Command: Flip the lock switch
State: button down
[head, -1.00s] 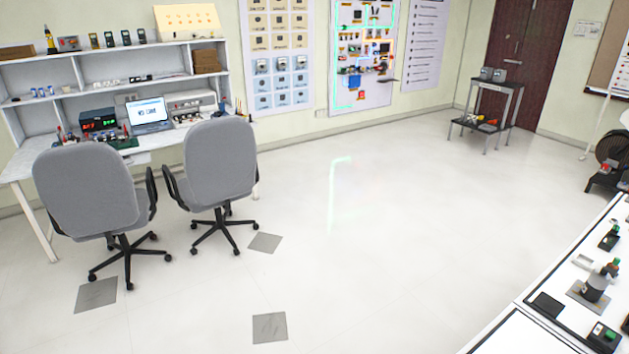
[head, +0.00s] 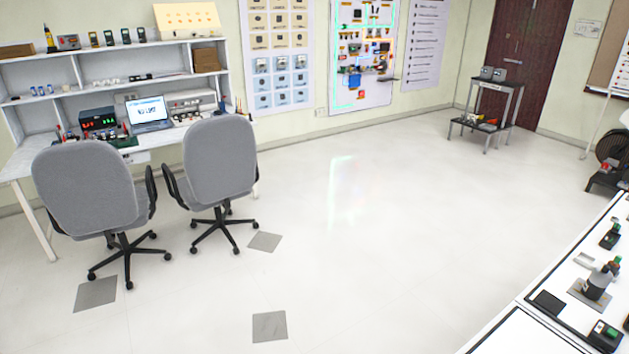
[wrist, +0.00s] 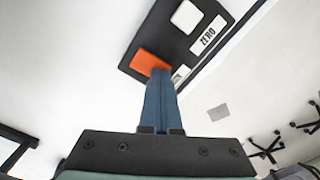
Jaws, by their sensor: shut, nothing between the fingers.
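My gripper (wrist: 160,74) shows in the wrist view, with its two blue fingers shut together and nothing between them. The fingertips are at the lower edge of an orange rectangular piece (wrist: 147,62) on a black panel (wrist: 170,47). They overlap it in the picture, and I cannot tell whether they touch it. The panel also has a white square (wrist: 186,16) and a white label reading "ZERO" (wrist: 208,33). A small white label (wrist: 181,73) beside the fingertips is partly hidden and unreadable. I cannot tell for certain which part is the lock switch. My gripper is outside the head view.
The panel sits on a white surface (wrist: 75,60). In the head view, a white bench (head: 510,335) with several small devices stands at lower right. Two grey chairs (head: 85,195) stand by a white desk (head: 20,168) on the left. The middle floor is clear.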

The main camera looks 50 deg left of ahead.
notch_tip(320, 180, up, 7)
jog(key=p, duration=0.7)
dwell(0.6)
